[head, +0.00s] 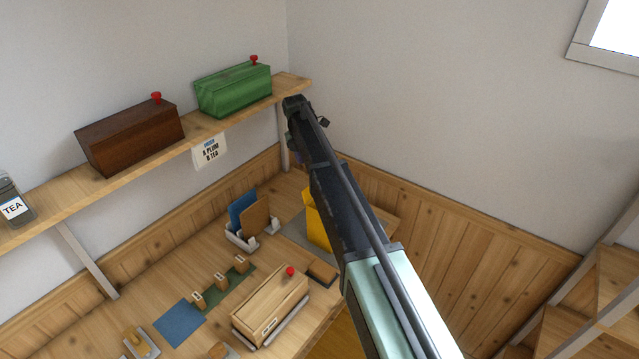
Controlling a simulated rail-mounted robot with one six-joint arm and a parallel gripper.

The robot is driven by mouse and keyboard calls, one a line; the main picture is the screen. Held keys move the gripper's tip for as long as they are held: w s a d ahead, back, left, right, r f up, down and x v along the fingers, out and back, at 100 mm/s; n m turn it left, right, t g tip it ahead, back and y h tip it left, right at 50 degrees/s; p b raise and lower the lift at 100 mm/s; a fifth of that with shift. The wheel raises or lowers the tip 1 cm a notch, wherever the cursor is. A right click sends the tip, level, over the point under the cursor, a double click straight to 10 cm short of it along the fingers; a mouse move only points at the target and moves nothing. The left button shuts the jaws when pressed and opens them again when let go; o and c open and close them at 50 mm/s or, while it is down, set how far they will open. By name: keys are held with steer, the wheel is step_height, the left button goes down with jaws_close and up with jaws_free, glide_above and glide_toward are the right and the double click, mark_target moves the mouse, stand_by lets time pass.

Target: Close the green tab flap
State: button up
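A green box (233,91) with a red knob stands on the wall shelf at the upper middle, its lid looking down. I cannot make out a separate green tab flap on it or elsewhere. My arm rises from the lower right, and my gripper (305,112) is at its far end, in front of the wall, just right of the shelf's end and the green box in the picture. The gripper is small and dark, and I cannot tell whether its fingers are open or shut. I see nothing clearly held in it.
The shelf (215,128) also bears a brown box (130,138) and a TEA jar (14,205). Below, the counter holds a light wooden box (270,308), a rack with boards (250,222) and a blue mat (180,322). My arm partly hides a yellow object (317,225).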

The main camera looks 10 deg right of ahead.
steer(key=b+x, duration=1.1)
steer(key=shift+w+f, duration=0.1)
steer(key=shift+f, duration=0.05)
steer(key=shift+c, duration=0.2)
jaws_close()
